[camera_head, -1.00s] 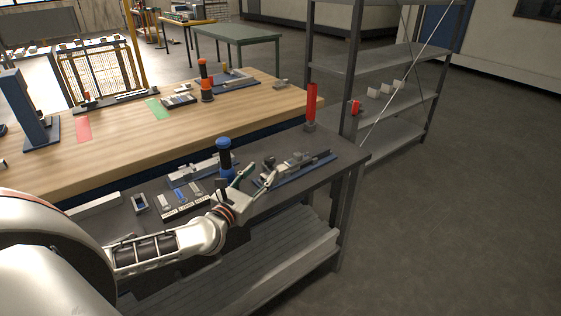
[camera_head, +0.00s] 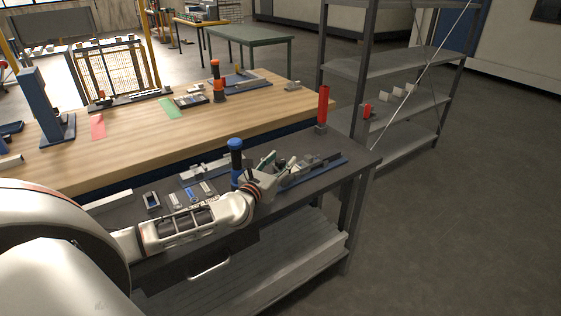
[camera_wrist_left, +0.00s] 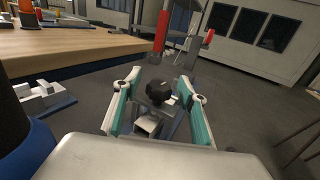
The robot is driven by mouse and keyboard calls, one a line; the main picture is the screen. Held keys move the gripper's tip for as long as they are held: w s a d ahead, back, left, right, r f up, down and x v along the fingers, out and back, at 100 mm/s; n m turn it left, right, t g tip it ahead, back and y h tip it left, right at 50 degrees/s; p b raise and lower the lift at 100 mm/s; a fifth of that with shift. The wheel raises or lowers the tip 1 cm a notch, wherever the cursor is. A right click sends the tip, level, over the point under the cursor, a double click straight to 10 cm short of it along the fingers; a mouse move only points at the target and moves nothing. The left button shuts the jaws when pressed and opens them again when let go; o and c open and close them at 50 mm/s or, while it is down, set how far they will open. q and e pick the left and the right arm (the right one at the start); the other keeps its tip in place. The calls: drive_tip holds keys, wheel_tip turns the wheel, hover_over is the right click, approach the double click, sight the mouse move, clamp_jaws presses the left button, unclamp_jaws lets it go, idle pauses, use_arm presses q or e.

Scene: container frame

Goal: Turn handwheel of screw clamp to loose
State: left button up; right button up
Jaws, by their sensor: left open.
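The screw clamp (camera_head: 312,167) lies on a blue base plate on the dark workbench, in the middle of the head view. Its black handwheel (camera_wrist_left: 158,92) faces me in the left wrist view, in front of a grey metal body. My left gripper (camera_head: 276,163) is at the clamp's left end and partly hides it. In the left wrist view, the teal fingers of this gripper (camera_wrist_left: 159,78) are spread open on either side of the handwheel, with visible gaps. Whether they touch the clamp elsewhere cannot be told. My right gripper is not in view.
A blue-topped dark cylinder (camera_head: 236,158) stands close to the left of my gripper. A red cylinder (camera_head: 323,105) stands at the bench's back right corner. A wooden table (camera_head: 130,145) is behind, and a grey shelf rack (camera_head: 400,62) is right.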

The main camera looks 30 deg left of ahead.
use_arm(q)
drive_tip(key=c, duration=1.1)
drive_tip(key=shift+c, duration=0.2)
